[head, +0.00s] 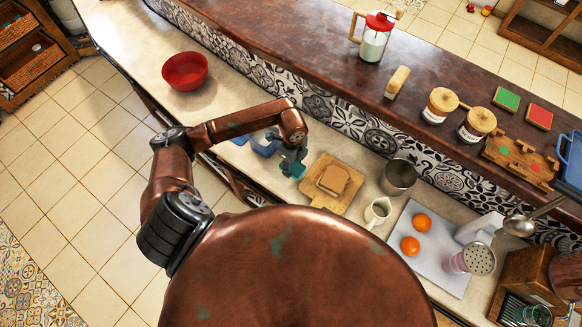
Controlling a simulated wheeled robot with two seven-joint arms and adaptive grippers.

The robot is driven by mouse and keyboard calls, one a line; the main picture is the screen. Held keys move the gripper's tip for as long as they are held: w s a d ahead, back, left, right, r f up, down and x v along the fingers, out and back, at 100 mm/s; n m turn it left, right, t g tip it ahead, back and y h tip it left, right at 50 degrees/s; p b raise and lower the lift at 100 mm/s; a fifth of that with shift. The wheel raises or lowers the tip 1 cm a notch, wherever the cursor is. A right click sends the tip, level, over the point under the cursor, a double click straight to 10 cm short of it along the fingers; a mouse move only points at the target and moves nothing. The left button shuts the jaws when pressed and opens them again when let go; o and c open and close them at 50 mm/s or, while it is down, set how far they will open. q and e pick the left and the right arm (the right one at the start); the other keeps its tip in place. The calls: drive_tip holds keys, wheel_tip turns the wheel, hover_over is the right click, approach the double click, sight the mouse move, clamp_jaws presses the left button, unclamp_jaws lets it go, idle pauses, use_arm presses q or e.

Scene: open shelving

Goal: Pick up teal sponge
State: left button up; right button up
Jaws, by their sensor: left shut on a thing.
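The teal sponge (298,171) shows as a small teal patch just left of the wooden cutting board, at the tips of my left gripper. My left gripper (293,165) points down over the counter and is shut on the sponge. Its dark fingers hide part of the sponge. I cannot tell whether the sponge still touches the counter. My right gripper is not in view.
A cutting board (352,170) with bread (335,179) lies right of the gripper. A blue object (265,147) stands close on its left. A metal cup (398,177) and a small pitcher (377,211) stand further right. The counter near the red bowl (185,71) is clear.

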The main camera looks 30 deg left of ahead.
use_arm(q)
drive_tip(key=d+r, duration=0.1)
drive_tip(key=s+d+r, duration=0.1)
drive_tip(key=r, duration=0.1)
drive_tip(key=s+d+r, duration=0.1)
drive_tip(key=shift+r+b, duration=0.15)
drive_tip(key=shift+b, duration=0.15)
drive_tip(key=s+d+r+b, duration=0.1)
drive_tip(key=s+d+r, duration=0.2)
drive_tip(key=s+d, duration=0.2)
drive_tip(key=shift+s+d+r, duration=0.25)
drive_tip(key=shift+d+r, duration=0.1)
drive_tip(key=shift+d, duration=0.55)
drive_tip(key=o, duration=0.3)
drive_tip(key=c, duration=0.4)
drive_tip(key=shift+f, duration=0.1)
